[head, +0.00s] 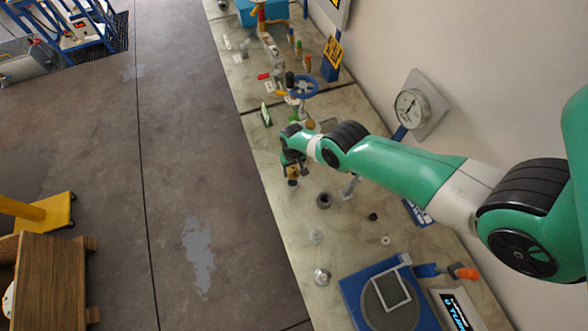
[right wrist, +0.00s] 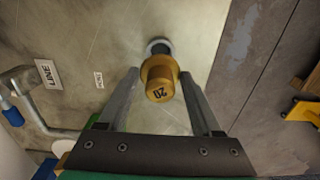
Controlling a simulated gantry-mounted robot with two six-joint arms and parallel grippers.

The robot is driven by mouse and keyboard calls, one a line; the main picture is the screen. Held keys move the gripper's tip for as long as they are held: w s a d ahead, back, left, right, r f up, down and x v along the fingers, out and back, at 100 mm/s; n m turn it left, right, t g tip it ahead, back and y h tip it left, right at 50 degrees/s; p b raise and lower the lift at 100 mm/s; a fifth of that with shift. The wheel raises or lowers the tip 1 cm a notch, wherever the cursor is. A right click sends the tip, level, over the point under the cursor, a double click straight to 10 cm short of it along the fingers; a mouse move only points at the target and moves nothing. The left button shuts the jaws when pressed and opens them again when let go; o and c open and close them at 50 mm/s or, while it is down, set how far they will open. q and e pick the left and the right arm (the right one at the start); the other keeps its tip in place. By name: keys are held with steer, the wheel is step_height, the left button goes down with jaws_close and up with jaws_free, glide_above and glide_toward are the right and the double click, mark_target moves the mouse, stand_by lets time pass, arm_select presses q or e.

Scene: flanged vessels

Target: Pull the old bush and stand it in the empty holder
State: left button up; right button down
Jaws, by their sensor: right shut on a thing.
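The brass-coloured bush (right wrist: 158,86), marked 20, is between the two fingers of my right gripper (right wrist: 161,76) in the right wrist view. The fingers are shut on it. A dark stem and a pale ring (right wrist: 157,46) show beyond it; I cannot tell whether the bush is clear of them. In the head view, my right gripper (head: 292,163) is over the bench, with the brass piece (head: 292,172) small below it. A dark round socket (head: 324,200) stands nearby on the bench; it may be the empty holder. My left gripper is not in view.
A blue handwheel (head: 304,87) and several small fittings stand farther along the bench. A blue plate (head: 357,290) and a display box (head: 456,308) are at the near end. A pressure gauge (head: 410,108) is on the wall. The bench's left edge drops to the floor.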

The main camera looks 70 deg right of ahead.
mark_target(293, 168)
steer(key=shift+f+b, duration=0.4)
step_height(293, 168, down, 4)
steer(key=b, duration=0.4)
steer(key=shift+f, duration=0.1)
stand_by(0.7)
steer(key=shift+f+b, duration=1.45)
steer(key=shift+b, duration=0.1)
jaws_free()
step_height(293, 168, up, 12)
steer(key=p, duration=1.1)
steer(key=shift+p, duration=0.3)
steer(key=shift+f, duration=0.15)
